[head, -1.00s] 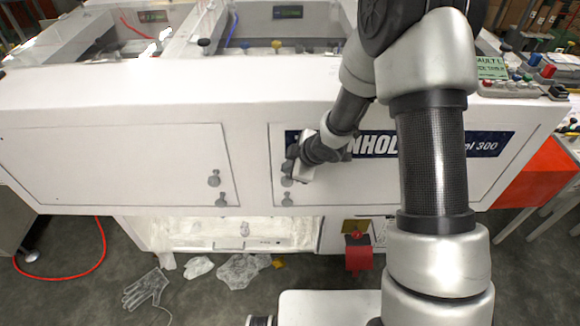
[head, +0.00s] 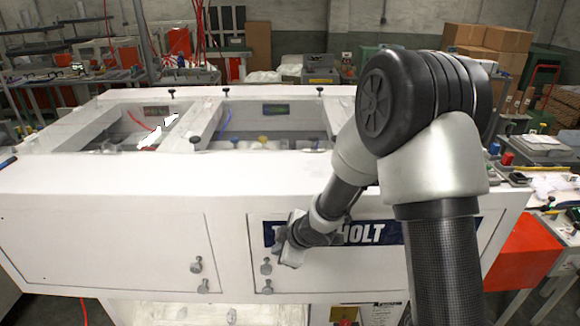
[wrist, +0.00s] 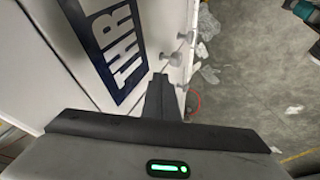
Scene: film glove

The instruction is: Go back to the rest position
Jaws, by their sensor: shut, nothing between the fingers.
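My gripper (head: 281,243) is in front of the right-hand door of the white machine (head: 120,185), close to the door knobs (head: 266,268). In the head view my forearm hides part of the blue name panel (head: 375,233). In the wrist view my gripper's dark fingers (wrist: 161,80) are together, with nothing seen between them. The name panel (wrist: 108,45) and the knobs (wrist: 178,50) lie just beyond them. I cannot tell from these views whether the fingertips touch the machine.
An orange-red box (head: 530,245) sticks out at the machine's right end. Open bays with a white rim (head: 215,110) are on top. Cardboard boxes (head: 505,45) and work tables stand behind. The wrist view shows open grey floor (wrist: 265,75).

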